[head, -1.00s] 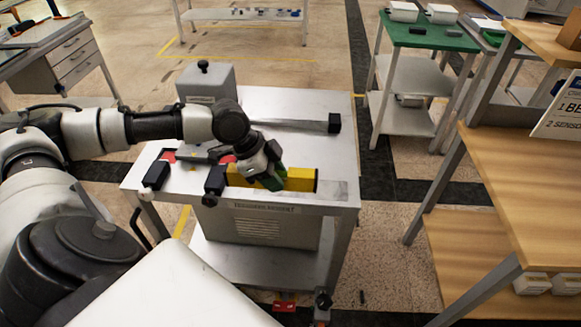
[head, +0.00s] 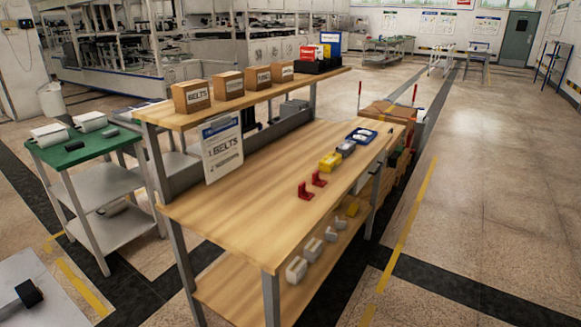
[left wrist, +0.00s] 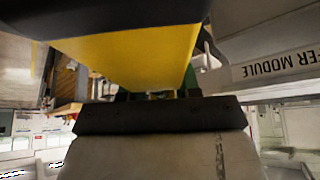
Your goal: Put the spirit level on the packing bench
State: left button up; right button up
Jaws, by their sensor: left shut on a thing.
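The yellow spirit level (left wrist: 135,58) fills the upper middle of the left wrist view, close to the camera. My left gripper (left wrist: 155,95) is shut on it; its fingers are mostly hidden behind the dark wrist parts and the level. The packing bench (head: 265,205) stands in the middle of the head view, with a light wooden top and a raised wooden shelf along its back. Neither the level nor my left gripper shows in the head view now. My right gripper is in neither current view.
Cardboard boxes (head: 191,96) stand on the shelf. A green-topped cart (head: 85,150) is left; a grey cart corner (head: 45,300) is lower left.

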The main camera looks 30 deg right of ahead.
aim_at(274, 226)
jog(key=i+l+u, duration=0.1)
jog(key=l, duration=0.25)
jog(key=i+l+u, duration=0.1)
jog(key=i+l, duration=0.4)
jog(key=l, duration=0.3)
jog(key=i+l+u, duration=0.15)
jog(key=l, duration=0.25)
jog(key=i, duration=0.05)
